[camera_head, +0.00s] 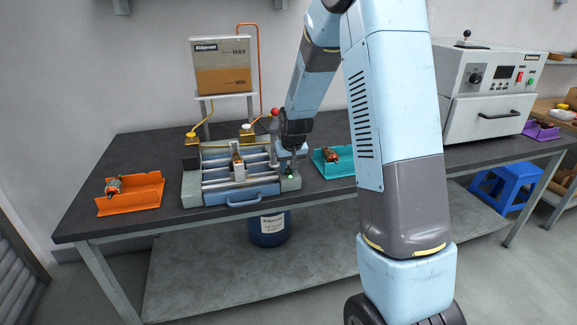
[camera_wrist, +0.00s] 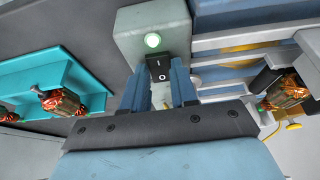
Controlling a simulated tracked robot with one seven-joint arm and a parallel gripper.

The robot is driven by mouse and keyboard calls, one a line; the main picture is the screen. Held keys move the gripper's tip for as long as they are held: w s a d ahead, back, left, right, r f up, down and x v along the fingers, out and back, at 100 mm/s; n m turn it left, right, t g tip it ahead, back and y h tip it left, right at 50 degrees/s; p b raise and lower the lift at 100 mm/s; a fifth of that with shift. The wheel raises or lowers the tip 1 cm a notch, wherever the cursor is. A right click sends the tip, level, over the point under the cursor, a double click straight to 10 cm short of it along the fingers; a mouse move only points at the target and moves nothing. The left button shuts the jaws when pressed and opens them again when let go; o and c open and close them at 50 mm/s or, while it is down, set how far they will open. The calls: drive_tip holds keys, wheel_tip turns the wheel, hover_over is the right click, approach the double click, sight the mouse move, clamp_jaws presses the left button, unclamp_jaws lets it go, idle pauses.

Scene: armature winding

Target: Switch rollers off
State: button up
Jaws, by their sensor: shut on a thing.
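The roller machine (camera_head: 196,192) stands on the bench with several metal rollers. On its right end block a black rocker switch (camera_wrist: 159,67) marked I and O shows in the wrist view. The fingertips partly cover the switch's surroundings. An armature with copper windings (camera_wrist: 287,92) sits at the rollers.
A teal tray (camera_wrist: 85,72) holding an armature (camera_wrist: 62,101) lies right of the machine in the head view. An orange tray (camera_head: 146,197) with another armature is at left. A fluid tank (camera_head: 222,65) stands behind. A grey oven-like unit (camera_head: 490,115) is at right.

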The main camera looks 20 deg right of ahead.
clamp_jaws()
drive_tip(key=shift+w, duration=0.15)
drive_tip(key=shift+w+r+g, duration=0.1)
drive_tip(key=shift+w+g, duration=0.05)
drive_tip(key=shift+g, duration=0.55)
drive_tip(key=shift+w+r+g, duration=0.1)
drive_tip(key=shift+w+g, duration=0.05)
drive_tip(key=shift+g, duration=0.55)
drive_tip(key=o, duration=0.7)
unclamp_jaws()
drive_tip(key=shift+o, duration=0.2)
